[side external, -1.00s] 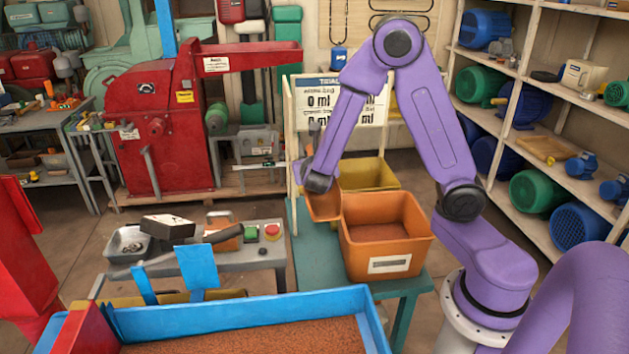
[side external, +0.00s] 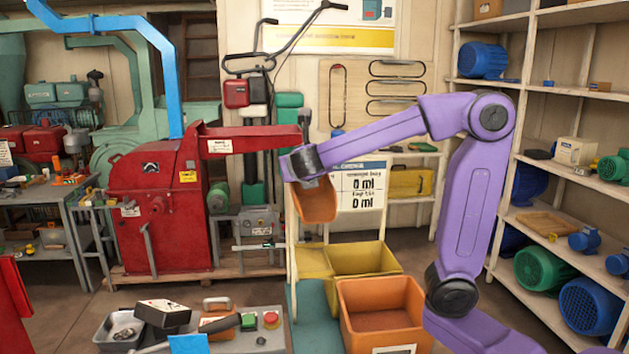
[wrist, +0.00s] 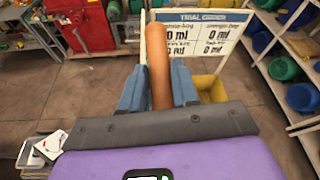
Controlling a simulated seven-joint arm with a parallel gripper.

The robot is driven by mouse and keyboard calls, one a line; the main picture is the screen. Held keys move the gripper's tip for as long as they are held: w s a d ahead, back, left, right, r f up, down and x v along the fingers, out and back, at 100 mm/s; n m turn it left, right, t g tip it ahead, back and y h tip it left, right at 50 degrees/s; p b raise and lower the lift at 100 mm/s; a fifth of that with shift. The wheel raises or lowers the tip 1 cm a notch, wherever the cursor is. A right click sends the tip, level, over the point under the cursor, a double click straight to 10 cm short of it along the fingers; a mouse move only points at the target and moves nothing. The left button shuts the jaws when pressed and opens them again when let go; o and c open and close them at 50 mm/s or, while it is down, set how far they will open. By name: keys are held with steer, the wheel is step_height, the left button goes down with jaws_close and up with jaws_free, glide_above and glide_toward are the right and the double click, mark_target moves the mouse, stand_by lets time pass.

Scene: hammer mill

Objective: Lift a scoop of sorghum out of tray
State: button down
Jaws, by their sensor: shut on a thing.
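An orange-brown scoop (side external: 317,203) hangs from my gripper (side external: 305,168) in the side view, high above the teal table and in front of the sign. Whether it holds grain cannot be told. In the wrist view my blue-grey fingers (wrist: 158,88) are closed on both sides of the scoop (wrist: 159,70), of which only a narrow tan part shows. An orange tray (side external: 385,294) stands on the table below and right of the scoop, with a brown surface inside. Whether that is sorghum is unclear from here.
A yellow tray (side external: 360,258) stands behind the orange one on the teal table (side external: 305,300). The sign (side external: 361,186) reads 0 ml. A red mill (side external: 155,220) stands left, its arm reaching near my gripper. Shelves with motors (side external: 590,305) are at right.

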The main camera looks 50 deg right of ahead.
steer(key=w+a+n+t+y, duration=0.2)
steer(key=a+n+t+y, duration=0.3)
steer(key=a, duration=2.9)
step_height(320, 180, down, 26)
steer(key=t, duration=0.1)
steer(key=shift+s+a+f+t, duration=0.5)
steer(key=shift+s+a+f, duration=1.55)
steer(key=shift+s+f, duration=3.65)
steer(key=w+d+r+g+y, duration=0.1)
steer(key=w+r+g, duration=0.3)
steer(key=r, duration=0.3)
steer(key=shift+w+d+r+n, duration=0.3)
steer(key=shift+w+d+r, duration=0.05)
